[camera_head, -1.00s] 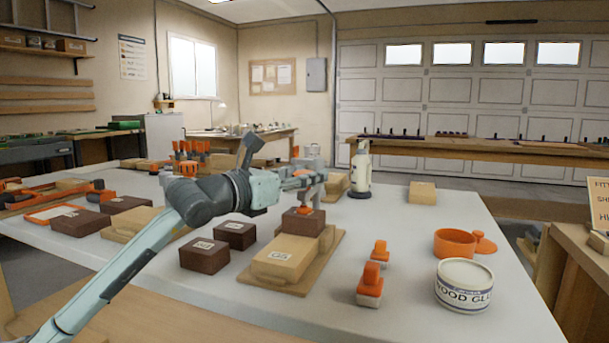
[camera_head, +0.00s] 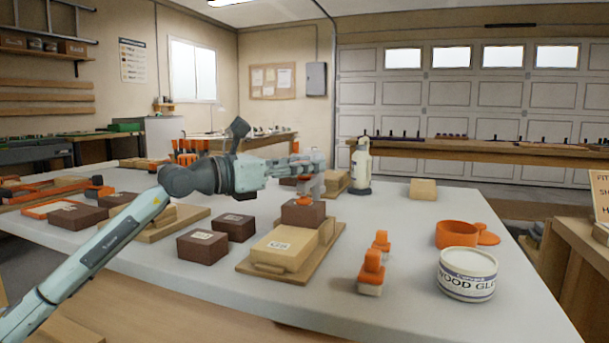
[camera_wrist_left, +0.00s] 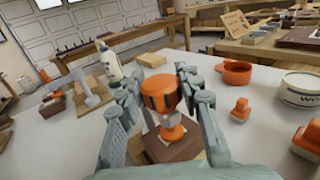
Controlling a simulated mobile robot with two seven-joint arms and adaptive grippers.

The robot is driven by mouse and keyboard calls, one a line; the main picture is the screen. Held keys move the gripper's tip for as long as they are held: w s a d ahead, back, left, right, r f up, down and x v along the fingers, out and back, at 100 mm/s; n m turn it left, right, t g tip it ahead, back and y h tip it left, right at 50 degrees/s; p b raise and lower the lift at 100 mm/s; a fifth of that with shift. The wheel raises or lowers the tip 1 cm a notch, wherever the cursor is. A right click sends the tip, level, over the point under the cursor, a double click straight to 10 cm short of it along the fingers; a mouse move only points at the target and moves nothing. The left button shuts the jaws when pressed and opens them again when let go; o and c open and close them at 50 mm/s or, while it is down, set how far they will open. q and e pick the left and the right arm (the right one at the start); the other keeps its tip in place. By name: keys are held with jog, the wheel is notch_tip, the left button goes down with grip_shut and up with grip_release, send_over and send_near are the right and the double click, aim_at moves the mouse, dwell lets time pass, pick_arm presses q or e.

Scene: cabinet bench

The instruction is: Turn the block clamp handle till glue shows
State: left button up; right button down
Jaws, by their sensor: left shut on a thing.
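My left gripper (camera_head: 308,168) is above a dark brown block (camera_head: 303,213) on a wooden board (camera_head: 252,268). In the left wrist view its two fingers (camera_wrist_left: 162,92) are on either side of the orange clamp handle (camera_wrist_left: 160,96) and shut on it. Under the handle, the clamp's orange pad (camera_head: 303,201) sits over the brown block. The gripper hides most of the clamp in the head view. A pale block with a label (camera_head: 285,248) lies in front on the same board. I cannot make out glue at the block's joint. My right gripper is not in view.
Two brown blocks (camera_head: 202,246) (camera_head: 236,227) lie left of the board. Orange-topped stamps (camera_head: 371,272), a wood glue can (camera_head: 466,274) and an orange pot (camera_head: 456,235) stand to the right. A white bottle (camera_head: 361,166) stands behind. The white tabletop is clear at front centre.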

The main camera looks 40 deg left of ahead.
pick_arm(q)
jog(key=shift+m+g+h+b, duration=0.35)
jog(key=shift+m+h, duration=0.15)
jog(key=shift+h, duration=0.2)
jog(key=shift+m+g+h, duration=0.55)
jog(key=shift+m+h, duration=0.25)
jog(key=shift+h, duration=0.3)
jog(key=shift+m+g+h, duration=0.3)
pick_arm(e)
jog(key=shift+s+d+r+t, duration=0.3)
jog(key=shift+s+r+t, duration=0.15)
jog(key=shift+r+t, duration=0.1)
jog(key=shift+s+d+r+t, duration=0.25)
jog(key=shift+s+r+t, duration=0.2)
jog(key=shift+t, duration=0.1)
pick_arm(q)
jog(key=shift+m+h, duration=0.3)
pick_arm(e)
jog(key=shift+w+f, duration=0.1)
pick_arm(q)
jog(key=o, duration=1.2)
jog(key=v, duration=1.2)
jog(key=shift+a+r, duration=0.1)
jog(key=shift+r, duration=0.05)
jog(key=shift+w, duration=0.1)
